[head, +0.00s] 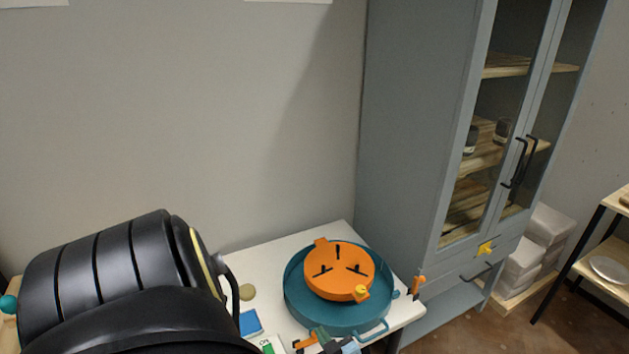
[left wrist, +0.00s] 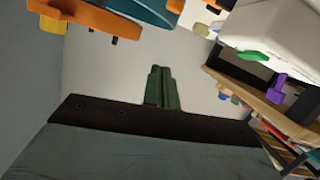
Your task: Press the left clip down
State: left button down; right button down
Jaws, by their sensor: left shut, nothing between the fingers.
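An orange round lid (head: 339,271) with black slots sits in a teal round basin (head: 300,312) on the white table. An orange tab (head: 320,242) stands at the disc's back left edge and a yellow clip (head: 361,293) at its front right. I cannot tell for sure which part is the left clip. My left gripper (head: 318,335) has green fingers, low in the head view, near the front of the basin. In the left wrist view its fingers (left wrist: 160,86) are shut together and empty. The orange part (left wrist: 90,17) and yellow piece (left wrist: 47,25) show there at upper left, apart from the fingers.
A blue-grey cabinet (head: 410,130) with glass doors stands right of the table (head: 270,262). An orange-and-dark piece (head: 417,285) is at the table's right edge. A blue box (head: 250,322) and a round tan thing (head: 247,292) lie left of the basin. A wooden shelf (head: 598,262) stands far right.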

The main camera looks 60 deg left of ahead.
pick_arm(q)
jog(key=v, duration=0.6)
jog(key=shift+w, duration=0.15)
dwell(0.3)
jog(key=w+d+f+m+t+h+b, duration=0.4)
jog(key=w+d+f+m+t+h, duration=0.2)
jog(key=f+m+t, duration=0.35)
jog(key=s+d+f+m+h+b, duration=0.1)
jog(key=s+d+f+m+h, duration=0.15)
jog(key=d+f, duration=0.2)
jog(key=s+d+f+m+h+b, duration=0.2)
jog(key=d+f+h, duration=0.15)
jog(key=f, duration=0.25)
jog(key=s+f+m+g+h+b, duration=0.1)
jog(key=s+f+g, duration=0.4)
jog(key=s, duration=0.9)
jog(key=s+f+m+g+h+b, duration=0.2)
jog(key=s+f+m+g, duration=0.3)
jog(key=s+f, duration=0.5)
jog(key=s+m+b, duration=0.1)
jog(key=s, duration=0.3)
jog(key=shift+d+f, duration=0.2)
jog(key=shift+d, duration=0.2)
